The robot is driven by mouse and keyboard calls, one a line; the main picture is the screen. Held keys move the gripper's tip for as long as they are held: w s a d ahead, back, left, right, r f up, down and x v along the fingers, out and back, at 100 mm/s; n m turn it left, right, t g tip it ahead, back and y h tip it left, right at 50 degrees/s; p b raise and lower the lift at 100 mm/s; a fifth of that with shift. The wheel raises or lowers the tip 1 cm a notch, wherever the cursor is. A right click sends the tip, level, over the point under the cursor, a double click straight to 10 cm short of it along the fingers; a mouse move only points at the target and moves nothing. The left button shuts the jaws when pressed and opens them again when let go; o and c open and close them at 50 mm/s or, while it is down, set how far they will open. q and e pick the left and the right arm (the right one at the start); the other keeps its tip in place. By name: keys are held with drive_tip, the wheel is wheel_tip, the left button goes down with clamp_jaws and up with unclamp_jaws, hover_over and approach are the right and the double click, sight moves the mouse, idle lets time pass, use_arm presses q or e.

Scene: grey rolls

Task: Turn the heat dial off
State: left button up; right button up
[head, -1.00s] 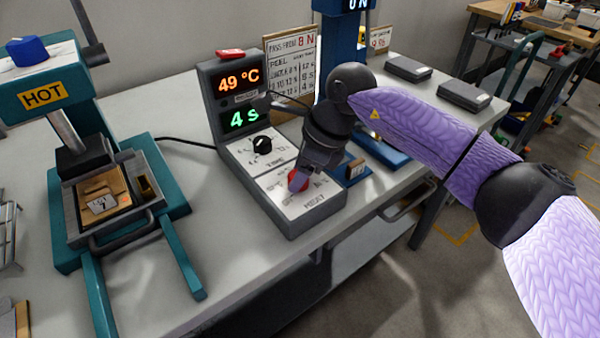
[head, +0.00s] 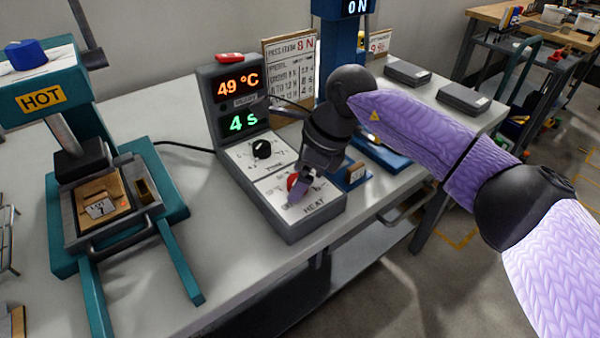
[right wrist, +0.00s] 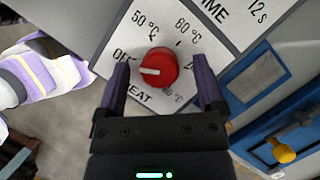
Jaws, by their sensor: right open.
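The red heat dial (right wrist: 157,66) sits on the white HEAT plate of a grey control box (head: 275,195). In the right wrist view its white pointer mark points left, near the OFF label, which is partly covered by a finger. In the head view the dial (head: 292,181) is partly hidden by my gripper. My right gripper (right wrist: 159,75) is open, with one purple-grey finger on each side of the dial. Gaps show between the fingers and the dial. In the head view the right gripper (head: 302,190) reaches down over the plate. My left gripper is not in view.
The box's displays (head: 238,85) read 49 °C and 4 s. A black TIME dial (head: 262,149) sits just behind the heat dial. A teal press (head: 60,235) marked HOT stands at left. A blue device (head: 343,50) and a sign board (head: 290,70) stand behind.

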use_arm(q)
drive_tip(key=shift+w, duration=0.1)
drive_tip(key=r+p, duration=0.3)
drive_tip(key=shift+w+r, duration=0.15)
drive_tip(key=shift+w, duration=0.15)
use_arm(e)
drive_tip(key=v, duration=1)
drive_tip(key=shift+f, duration=0.1)
